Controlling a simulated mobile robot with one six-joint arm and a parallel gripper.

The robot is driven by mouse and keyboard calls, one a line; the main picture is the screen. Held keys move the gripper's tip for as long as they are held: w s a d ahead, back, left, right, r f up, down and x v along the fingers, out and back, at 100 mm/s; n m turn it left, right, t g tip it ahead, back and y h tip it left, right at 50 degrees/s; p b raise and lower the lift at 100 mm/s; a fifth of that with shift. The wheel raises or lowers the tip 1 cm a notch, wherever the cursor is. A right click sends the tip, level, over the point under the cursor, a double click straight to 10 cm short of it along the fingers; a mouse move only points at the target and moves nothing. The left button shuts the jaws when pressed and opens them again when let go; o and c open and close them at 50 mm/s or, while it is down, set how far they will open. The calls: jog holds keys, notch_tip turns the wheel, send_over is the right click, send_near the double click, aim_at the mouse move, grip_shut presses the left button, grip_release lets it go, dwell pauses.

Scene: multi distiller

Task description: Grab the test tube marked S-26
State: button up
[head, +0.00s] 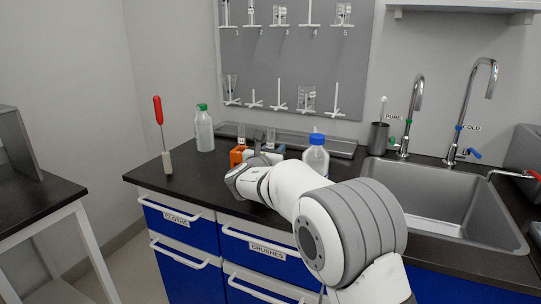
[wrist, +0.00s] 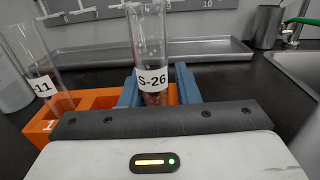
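The clear test tube labelled S-26 (wrist: 151,45) stands upright in the orange rack (wrist: 62,128), with dark reddish contents low down. In the head view one of two tube tops (head: 270,135) shows above my gripper (head: 262,157), its label unreadable there. In the wrist view the blue fingers of my gripper (wrist: 160,90) stand on either side of the S-26 tube. A strip of orange shows between the tube and the right finger, so the fingers look open around it. The left finger is very close to the tube; contact cannot be told.
Another tube, label ending in 11 (wrist: 36,60), leans in the picture at the rack's left. A blue-capped bottle (head: 316,155) stands right of the gripper, a green-capped bottle (head: 204,130) left. A grey tray (wrist: 190,50) lies behind. The sink (head: 440,190) is at right.

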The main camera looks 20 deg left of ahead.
grip_shut()
